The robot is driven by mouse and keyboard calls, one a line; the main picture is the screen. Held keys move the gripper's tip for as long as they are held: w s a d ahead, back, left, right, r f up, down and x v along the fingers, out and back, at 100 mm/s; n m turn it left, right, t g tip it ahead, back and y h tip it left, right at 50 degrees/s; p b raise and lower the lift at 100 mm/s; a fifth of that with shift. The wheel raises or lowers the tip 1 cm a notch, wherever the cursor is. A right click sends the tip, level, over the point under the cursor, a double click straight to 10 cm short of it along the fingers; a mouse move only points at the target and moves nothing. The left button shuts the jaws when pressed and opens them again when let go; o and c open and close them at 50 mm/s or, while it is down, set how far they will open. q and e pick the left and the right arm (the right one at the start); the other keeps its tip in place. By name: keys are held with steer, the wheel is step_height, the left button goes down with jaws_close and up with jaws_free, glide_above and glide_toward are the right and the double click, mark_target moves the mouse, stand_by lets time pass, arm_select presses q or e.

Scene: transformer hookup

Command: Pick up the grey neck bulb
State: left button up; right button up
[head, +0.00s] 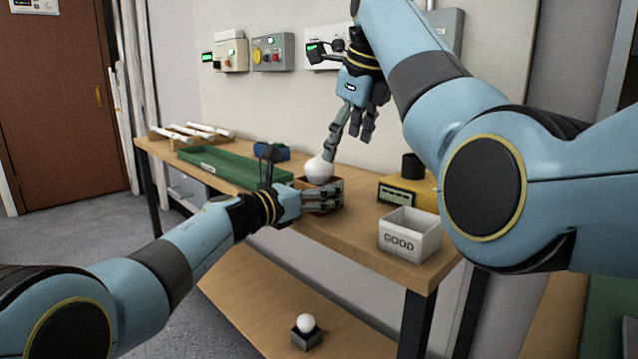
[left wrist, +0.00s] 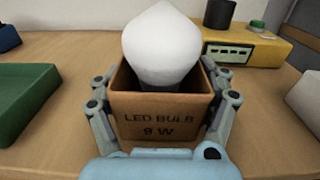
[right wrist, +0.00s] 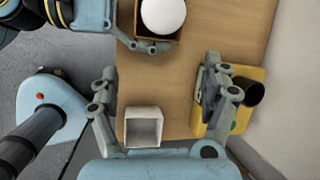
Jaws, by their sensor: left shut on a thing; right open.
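A white bulb (head: 319,171) stands dome up in an open brown cardboard box (left wrist: 152,120) marked LED BULB 9 W. In the left wrist view the bulb (left wrist: 162,45) has a pale greyish lower part; its base is hidden in the box. My left gripper (head: 322,198) is shut on the box, one finger on each side. My right gripper (head: 349,141) is open and empty, above the table near the bulb. In the right wrist view the bulb (right wrist: 163,14) lies beyond the fingertips, at the top edge. A second white bulb (head: 306,322) sits in a small dark holder on the lower shelf.
A white GOOD bin (head: 409,240) stands at the table's front right. A yellow tester (head: 402,191) with a black cylinder (head: 413,166) is behind it. A green tray (head: 222,166), a blue item (head: 271,151) and white tubes (head: 200,130) lie to the left. Control boxes hang on the wall.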

mark_target(320, 159)
step_height(320, 159, up, 4)
steer(key=a, duration=0.3)
steer(key=shift+t, duration=0.3)
steer(key=x, duration=0.7)
steer(key=w+x, duration=0.1)
steer(key=x, duration=0.3)
steer(key=shift+d+r, duration=0.1)
steer(key=shift+r, duration=0.05)
steer(key=shift+c, duration=0.2)
steer(key=c, duration=1.2)
step_height(320, 159, up, 10)
steer(key=shift+r, duration=0.1)
steer(key=shift+c, duration=0.2)
arm_select(q)
steer(key=o, duration=1.2)
steer(key=shift+c, duration=0.2)
